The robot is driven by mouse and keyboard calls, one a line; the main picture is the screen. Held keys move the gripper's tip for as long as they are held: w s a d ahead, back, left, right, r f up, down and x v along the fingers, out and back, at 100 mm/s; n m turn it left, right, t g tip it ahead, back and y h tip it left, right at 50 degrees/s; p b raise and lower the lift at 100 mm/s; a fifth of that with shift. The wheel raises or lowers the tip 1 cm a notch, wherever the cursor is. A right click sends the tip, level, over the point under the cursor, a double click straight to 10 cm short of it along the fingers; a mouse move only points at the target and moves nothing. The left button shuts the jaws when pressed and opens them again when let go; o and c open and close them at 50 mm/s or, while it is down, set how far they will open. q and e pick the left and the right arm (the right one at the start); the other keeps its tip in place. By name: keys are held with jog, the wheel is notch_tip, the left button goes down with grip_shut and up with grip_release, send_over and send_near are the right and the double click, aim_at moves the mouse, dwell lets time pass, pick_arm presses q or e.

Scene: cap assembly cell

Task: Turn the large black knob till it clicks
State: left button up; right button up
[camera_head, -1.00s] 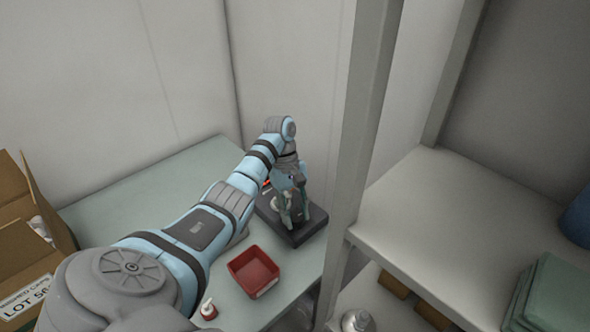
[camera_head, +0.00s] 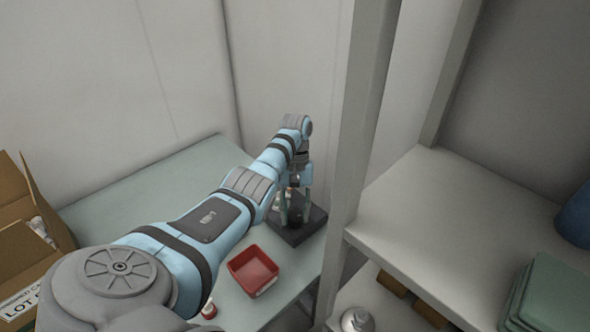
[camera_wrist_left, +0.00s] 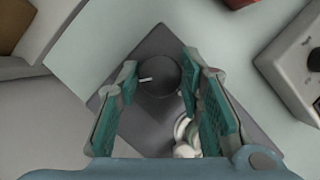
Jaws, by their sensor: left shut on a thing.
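The large black knob (camera_wrist_left: 160,76) is a dark round disc with a short white mark at its left edge in the left wrist view. It sits on a dark square base (camera_wrist_left: 150,42), which also shows on the table in the head view (camera_head: 313,225). My left gripper (camera_wrist_left: 160,68) comes down over the base with its green-padded fingers on two sides of the knob, shut on it. In the head view the left gripper (camera_head: 296,212) stands upright over the base and hides part of the knob. My right gripper is not in view.
A red bin (camera_head: 240,281) and a small red-and-white bottle (camera_head: 209,310) stand in front of the base on the green table (camera_head: 150,190). A grey shelf post (camera_head: 355,150) rises close right. A pale panel box (camera_wrist_left: 290,65) shows right in the wrist view.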

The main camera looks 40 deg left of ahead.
pick_arm(q)
jog(key=shift+w, duration=0.1)
jog(key=o, duration=1.2)
jog(key=shift+c, duration=0.2)
